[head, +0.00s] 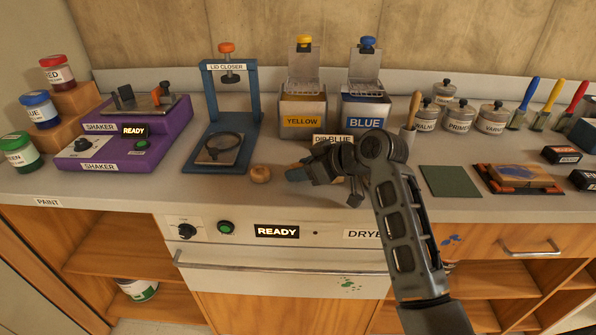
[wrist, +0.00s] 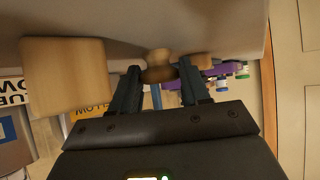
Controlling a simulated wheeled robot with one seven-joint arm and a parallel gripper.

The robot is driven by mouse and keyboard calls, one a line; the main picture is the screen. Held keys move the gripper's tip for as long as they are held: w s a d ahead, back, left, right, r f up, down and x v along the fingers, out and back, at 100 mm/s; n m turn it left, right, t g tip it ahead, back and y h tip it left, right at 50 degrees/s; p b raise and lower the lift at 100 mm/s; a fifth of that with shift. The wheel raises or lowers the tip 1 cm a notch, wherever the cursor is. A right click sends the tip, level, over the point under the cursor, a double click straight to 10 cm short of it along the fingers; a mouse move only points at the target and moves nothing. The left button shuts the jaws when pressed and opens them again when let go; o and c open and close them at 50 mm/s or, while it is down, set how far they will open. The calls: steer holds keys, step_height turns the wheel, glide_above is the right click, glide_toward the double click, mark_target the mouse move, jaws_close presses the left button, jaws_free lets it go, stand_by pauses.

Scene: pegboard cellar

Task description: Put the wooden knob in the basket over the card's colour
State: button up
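The wooden knob (head: 260,173) is small, round and pale brown. It lies on the counter in front of the lid closer. In the wrist view, the knob (wrist: 158,58) shows ahead of and between the fingertips. My gripper (head: 292,175) is low over the counter, just right of the knob; its fingers (wrist: 158,75) are apart with nothing gripped. The card (head: 333,138) reads DIP BLUE and is partly covered by my gripper. A wire basket (head: 366,86) with a blue knob hangs over the BLUE tank (head: 366,122). Another basket (head: 303,87) with a yellow knob hangs over the YELLOW tank (head: 302,121).
The blue lid closer (head: 208,100) stands behind the knob, left of the tanks. The purple shaker (head: 120,150) is further left. A brush cup (head: 407,142) and several grey jars (head: 459,117) stand right of the tanks. A green mat (head: 450,181) lies at right.

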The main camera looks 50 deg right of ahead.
steer(key=c, duration=0.6)
steer(key=shift+o, duration=0.2)
